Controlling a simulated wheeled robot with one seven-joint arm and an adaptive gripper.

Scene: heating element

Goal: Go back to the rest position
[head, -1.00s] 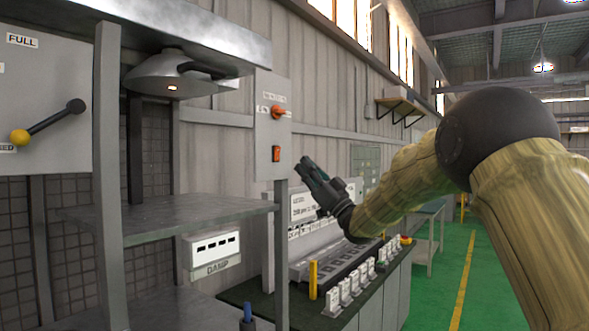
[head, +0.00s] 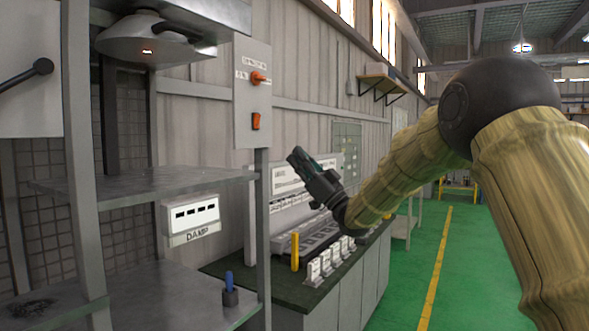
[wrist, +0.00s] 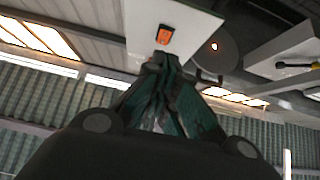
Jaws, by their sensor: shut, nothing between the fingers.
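My gripper (head: 297,160) is dark with green parts, at the end of my arm in the middle of the head view. Its fingers are together, pointing up and to the left, with nothing between them. It is in the air, with the bench and its grey panel behind it in the picture. In the wrist view my gripper (wrist: 163,62) also shows shut, its tips overlapping the lower part of a white switch box with an orange switch. I cannot tell the distance to that box from this view, but in the head view they look apart.
The control box (head: 252,92) with orange switches stands on a post left of my gripper. A grey metal shelf (head: 150,186) and a lamp-like hood (head: 150,42) are further left. A bench (head: 330,272) with white blocks is below. Green floor (head: 455,270) is open at right.

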